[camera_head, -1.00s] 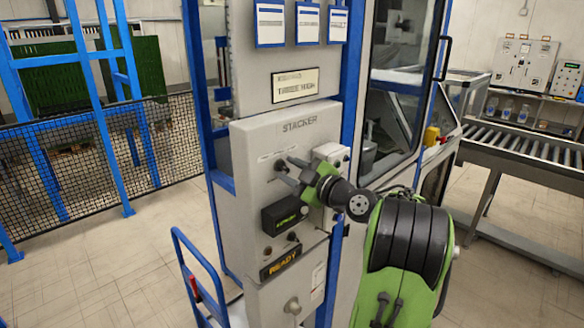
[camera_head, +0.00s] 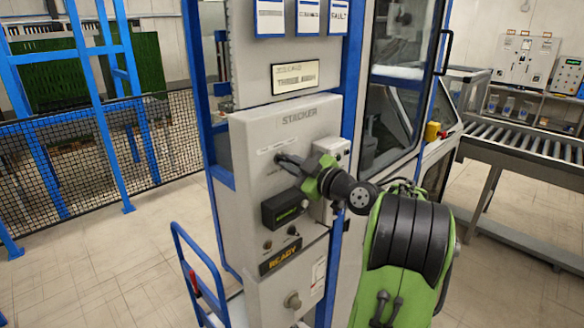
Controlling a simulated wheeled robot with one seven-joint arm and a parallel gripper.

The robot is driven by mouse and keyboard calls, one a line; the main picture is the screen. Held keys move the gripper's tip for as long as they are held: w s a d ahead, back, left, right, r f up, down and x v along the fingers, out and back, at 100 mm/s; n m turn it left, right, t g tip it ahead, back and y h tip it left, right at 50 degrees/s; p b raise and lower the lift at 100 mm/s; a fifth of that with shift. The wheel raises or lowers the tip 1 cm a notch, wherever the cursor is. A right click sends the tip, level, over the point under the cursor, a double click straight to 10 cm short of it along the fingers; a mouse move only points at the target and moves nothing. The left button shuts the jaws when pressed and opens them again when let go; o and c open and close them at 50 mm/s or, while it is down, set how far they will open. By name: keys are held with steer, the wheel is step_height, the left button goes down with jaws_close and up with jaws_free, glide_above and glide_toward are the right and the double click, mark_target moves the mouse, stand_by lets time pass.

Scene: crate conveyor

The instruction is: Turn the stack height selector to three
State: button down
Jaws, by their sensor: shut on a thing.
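The stack height selector is a small dark knob (camera_head: 280,158) on the upper front of the grey STACKER panel (camera_head: 300,118). My gripper (camera_head: 284,160) reaches in from the right, and its dark fingers are shut on the knob. The fingers hide most of the knob, so I cannot tell where its pointer stands. A framed plate (camera_head: 295,76) above the panel appears to read "THREE HIGH", though its text is blurred.
Below the knob are a black box with a green display (camera_head: 284,209), small buttons, and a READY sign (camera_head: 280,258). A grey box (camera_head: 331,155) sits right of my gripper. A blue cart (camera_head: 202,265) stands lower left. A roller conveyor (camera_head: 525,142) is at right.

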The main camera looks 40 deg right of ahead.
steer(key=shift+m+b, duration=0.75)
steer(key=shift+m, duration=2.75)
steer(key=c, duration=1.2)
jaws_free()
steer(key=shift+s, duration=0.1)
steer(key=s+b, duration=0.2)
steer(key=s, duration=0.6)
steer(key=s+b, duration=0.2)
steer(key=s, duration=0.5)
steer(key=shift+s+d, duration=0.2)
steer(key=shift+s, duration=0.15)
